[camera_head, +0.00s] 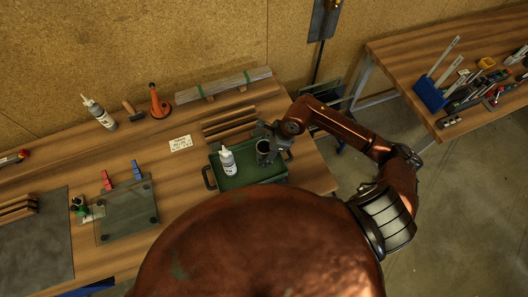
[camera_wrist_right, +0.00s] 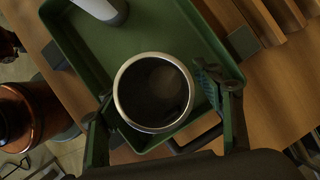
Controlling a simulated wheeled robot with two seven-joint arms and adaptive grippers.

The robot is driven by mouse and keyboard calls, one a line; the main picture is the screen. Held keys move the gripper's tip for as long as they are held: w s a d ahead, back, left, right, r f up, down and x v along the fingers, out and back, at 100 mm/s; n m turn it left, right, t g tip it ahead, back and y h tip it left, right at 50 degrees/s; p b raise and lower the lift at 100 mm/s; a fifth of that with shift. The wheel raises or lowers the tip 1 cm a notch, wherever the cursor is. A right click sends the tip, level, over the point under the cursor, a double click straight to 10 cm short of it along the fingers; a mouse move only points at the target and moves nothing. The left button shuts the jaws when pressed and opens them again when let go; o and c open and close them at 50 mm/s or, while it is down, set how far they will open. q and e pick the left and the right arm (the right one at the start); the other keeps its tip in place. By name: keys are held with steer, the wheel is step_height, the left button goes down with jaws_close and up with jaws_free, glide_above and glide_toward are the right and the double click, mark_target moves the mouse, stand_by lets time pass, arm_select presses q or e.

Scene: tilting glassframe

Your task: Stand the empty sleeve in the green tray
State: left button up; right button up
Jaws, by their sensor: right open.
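The sleeve (camera_head: 263,147) is a dark cylinder with a pale rim, standing upright at the right part of the green tray (camera_head: 240,181). In the right wrist view the sleeve (camera_wrist_right: 153,92) shows its open mouth, with a dark hollow inside and nothing sticking out. My right gripper (camera_wrist_right: 158,90) is open, with one finger on either side of the sleeve. I cannot tell whether the fingers touch it. In the head view my right gripper (camera_head: 268,138) is at the sleeve, partly hidden by its own arm. My left gripper is not in view.
A white bottle (camera_head: 228,162) stands in the tray left of the sleeve. Wooden strips (camera_head: 229,122) lie behind the tray. A glass pane (camera_head: 126,212) with red and blue clamps lies to the left. Bare wood lies between pane and tray.

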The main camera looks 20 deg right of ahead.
steer(key=shift+r, duration=0.2)
steer(key=shift+d+r, duration=0.15)
steer(key=shift+r, duration=0.15)
arm_select(q)
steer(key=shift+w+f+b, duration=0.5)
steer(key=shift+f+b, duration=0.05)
steer(key=shift+b, duration=0.05)
arm_select(e)
steer(key=v, duration=1.1)
steer(key=shift+s+r, duration=0.1)
